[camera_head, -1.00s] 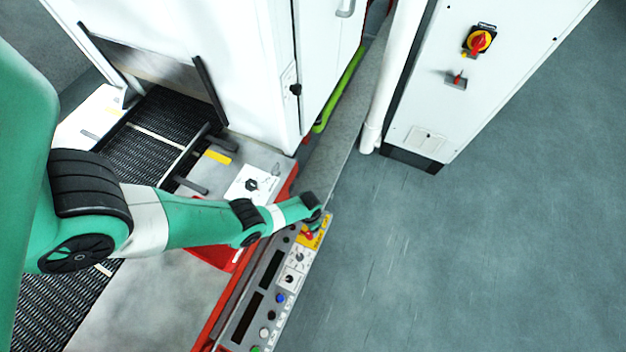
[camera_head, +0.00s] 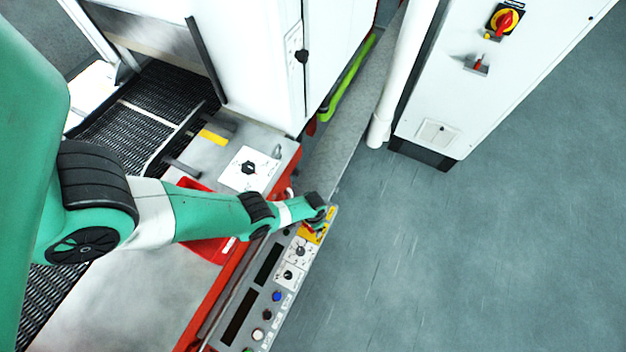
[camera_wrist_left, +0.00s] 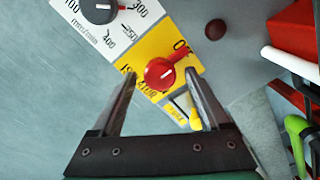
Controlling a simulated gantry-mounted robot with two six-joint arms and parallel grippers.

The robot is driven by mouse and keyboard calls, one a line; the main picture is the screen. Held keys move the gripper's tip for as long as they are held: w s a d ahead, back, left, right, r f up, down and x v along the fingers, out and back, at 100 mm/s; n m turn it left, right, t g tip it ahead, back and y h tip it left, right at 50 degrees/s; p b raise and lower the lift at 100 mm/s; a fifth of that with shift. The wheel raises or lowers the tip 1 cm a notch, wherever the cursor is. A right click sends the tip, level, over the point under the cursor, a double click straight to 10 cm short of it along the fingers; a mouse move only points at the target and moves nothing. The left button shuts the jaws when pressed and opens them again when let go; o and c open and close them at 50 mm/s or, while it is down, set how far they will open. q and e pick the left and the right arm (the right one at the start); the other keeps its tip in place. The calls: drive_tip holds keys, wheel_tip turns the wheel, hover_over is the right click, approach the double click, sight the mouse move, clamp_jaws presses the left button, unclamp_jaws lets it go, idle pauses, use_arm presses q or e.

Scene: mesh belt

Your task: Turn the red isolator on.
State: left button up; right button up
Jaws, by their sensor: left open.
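The red isolator (camera_wrist_left: 160,74) is a small red knob with a handle on a yellow label plate, at the end of the control panel. In the left wrist view it sits between the fingertips of my left gripper (camera_wrist_left: 161,80), which are open with a gap on both sides. The label's writing is partly covered by the fingers and knob. In the head view my left gripper (camera_head: 318,208) is over the panel's far end. It hides most of the knob and part of the yellow plate (camera_head: 322,232). My right gripper is out of view.
The control panel (camera_head: 215,330) carries several dials and buttons. A white cabinet (camera_head: 450,90) has another red switch (camera_head: 506,20) on yellow. Floor right of the panel is clear.

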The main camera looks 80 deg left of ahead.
use_arm(q)
clamp_jaws()
drive_tip(key=shift+m, duration=0.3)
drive_tip(key=m, duration=0.3)
drive_tip(key=shift+m+b, duration=0.3)
drive_tip(key=m, duration=0.4)
drive_tip(key=shift+d+m, duration=0.1)
drive_tip(key=shift+m, duration=0.2)
drive_tip(key=m, duration=0.4)
drive_tip(key=shift+m, duration=0.3)
drive_tip(key=shift+s+m, duration=0.1)
drive_tip(key=shift+m, duration=2.1)
